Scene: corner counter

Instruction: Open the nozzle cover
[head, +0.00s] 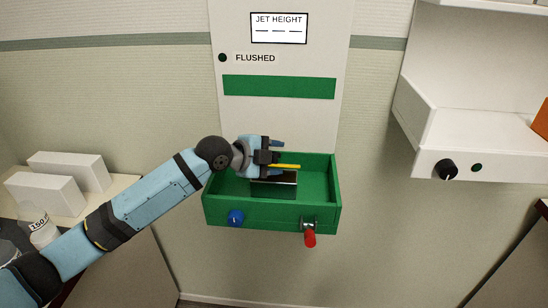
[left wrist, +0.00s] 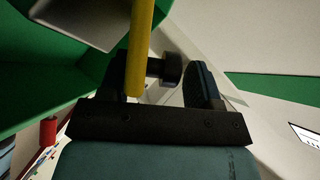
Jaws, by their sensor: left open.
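The nozzle cover (head: 273,187) is a grey, box-like piece with a shiny top, standing in the green basin (head: 222,211). A thin yellow bar (head: 285,166) shows just above it, and appears large in the left wrist view (left wrist: 140,45). The grey cover also shows at the upper left there (left wrist: 88,18). My left gripper (head: 273,150) is open over the back part of the basin, close to the yellow bar. A dark round knob (left wrist: 167,69) shows between the fingers. I cannot tell whether a finger touches the bar. My right gripper is out of view.
The basin's front has a blue knob (head: 235,218) and a red-tipped lever (head: 309,238). A panel with a "JET HEIGHT" display (head: 279,28) rises behind. A white unit (head: 470,140) juts out at right. White boxes (head: 48,192) and a bottle (head: 40,230) stand at left.

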